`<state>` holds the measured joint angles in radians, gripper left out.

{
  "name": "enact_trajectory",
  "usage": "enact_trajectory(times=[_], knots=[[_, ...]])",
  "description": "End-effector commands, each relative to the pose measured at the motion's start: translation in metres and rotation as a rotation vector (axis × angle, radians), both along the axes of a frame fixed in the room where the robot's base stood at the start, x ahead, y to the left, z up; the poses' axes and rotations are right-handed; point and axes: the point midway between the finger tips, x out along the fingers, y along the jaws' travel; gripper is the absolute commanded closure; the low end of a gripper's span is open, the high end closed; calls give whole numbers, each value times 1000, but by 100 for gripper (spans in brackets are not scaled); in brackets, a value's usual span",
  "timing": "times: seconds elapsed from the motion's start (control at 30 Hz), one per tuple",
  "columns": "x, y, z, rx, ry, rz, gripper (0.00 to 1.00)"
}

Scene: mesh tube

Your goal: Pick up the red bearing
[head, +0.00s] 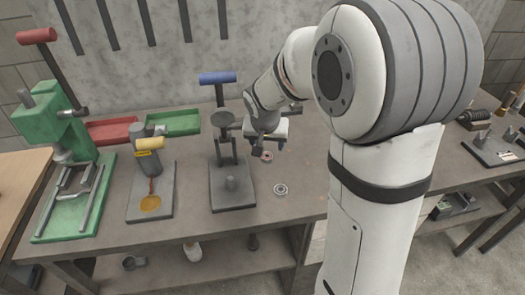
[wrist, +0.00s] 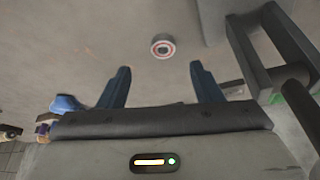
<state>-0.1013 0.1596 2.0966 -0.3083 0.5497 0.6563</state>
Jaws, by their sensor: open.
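The red bearing (head: 267,156) is a small ring lying flat on the grey workbench (head: 300,208). In the wrist view the bearing (wrist: 163,47) shows a red ring with a grey rim, ahead of my fingertips and between their lines. My gripper (head: 261,145) is above the bench, close to the bearing in the head view. In the wrist view my gripper (wrist: 160,67) is open, with two blue fingers apart and nothing between them. The bearing stands clear of both fingers.
A second, grey bearing (head: 280,189) lies nearer the bench's front. A press with a blue handle (head: 218,78) stands just left of my gripper; its dark frame (wrist: 252,60) shows at right in the wrist view. Red (head: 110,131) and green (head: 173,123) trays are farther left.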

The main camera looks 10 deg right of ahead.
Motion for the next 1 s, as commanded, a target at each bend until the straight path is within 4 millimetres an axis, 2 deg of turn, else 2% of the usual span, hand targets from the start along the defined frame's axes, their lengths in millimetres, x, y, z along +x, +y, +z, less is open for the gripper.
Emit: enact_trajectory(times=[0.7, 1.0], knots=[[38, -9, -75, 3, -2, -11, 41], [40, -10, -80, 3, -4, -11, 41]])
